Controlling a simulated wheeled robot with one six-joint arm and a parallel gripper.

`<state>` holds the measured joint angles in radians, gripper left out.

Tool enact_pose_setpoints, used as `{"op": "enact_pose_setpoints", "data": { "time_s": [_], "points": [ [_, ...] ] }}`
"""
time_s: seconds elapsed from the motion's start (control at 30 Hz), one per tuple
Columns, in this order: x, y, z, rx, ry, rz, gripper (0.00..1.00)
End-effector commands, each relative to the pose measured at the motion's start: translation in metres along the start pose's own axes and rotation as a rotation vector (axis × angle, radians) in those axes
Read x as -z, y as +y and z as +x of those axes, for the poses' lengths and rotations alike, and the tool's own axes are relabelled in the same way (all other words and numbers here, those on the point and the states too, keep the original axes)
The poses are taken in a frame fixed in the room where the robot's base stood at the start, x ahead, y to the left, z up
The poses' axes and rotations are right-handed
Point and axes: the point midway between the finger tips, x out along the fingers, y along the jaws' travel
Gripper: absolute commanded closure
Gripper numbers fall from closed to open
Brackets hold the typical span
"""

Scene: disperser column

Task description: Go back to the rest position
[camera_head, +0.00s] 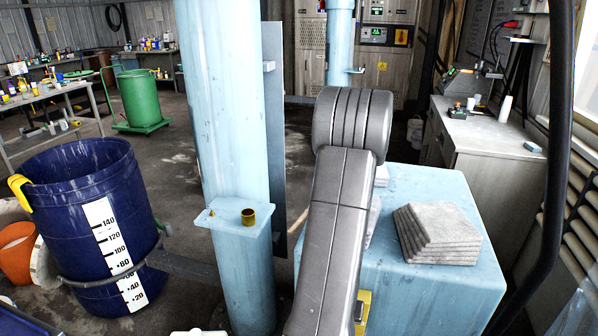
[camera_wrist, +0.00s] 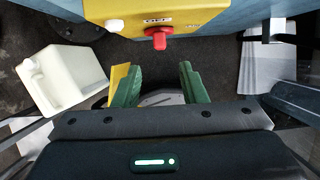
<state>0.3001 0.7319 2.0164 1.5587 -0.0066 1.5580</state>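My gripper (camera_wrist: 160,84) shows in the wrist view with its two green fingers apart and nothing between them. A yellow box (camera_wrist: 135,25) with a red knob (camera_wrist: 158,38) is beyond the fingertips at the top of the wrist view, apart from them. In the head view my grey arm crosses the middle and its end is hidden low in the picture. The light blue disperser column (camera_head: 225,100) stands just left of my arm. A small plate with a brass-coloured fitting (camera_head: 248,217) sticks out from it.
A dark blue barrel (camera_head: 75,190) stands left of the column. A light blue block (camera_head: 425,290) bearing a stack of grey cloth-like sheets (camera_head: 437,233) is right of my arm. A white canister (camera_wrist: 60,78) is left in the wrist view. A dark pole (camera_head: 553,150) stands far right.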

Motion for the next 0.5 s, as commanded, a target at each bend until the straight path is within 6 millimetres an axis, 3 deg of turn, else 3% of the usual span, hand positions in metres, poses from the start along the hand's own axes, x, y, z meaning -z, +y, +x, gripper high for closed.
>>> {"op": "enact_pose_setpoints", "data": {
  "time_s": [0.03, 0.27, 0.33, 0.5],
  "points": [
    [-0.002, 0.000, -0.013, 0.000, 0.000, 0.000, 0.62],
    [-0.002, 0.000, -0.047, 0.000, 0.000, 0.000, 0.62],
    [0.003, 0.000, -0.028, 0.000, 0.002, 0.000, 0.62],
    [0.003, 0.000, -0.001, 0.000, 0.002, 0.000, 0.62]
  ]
}}
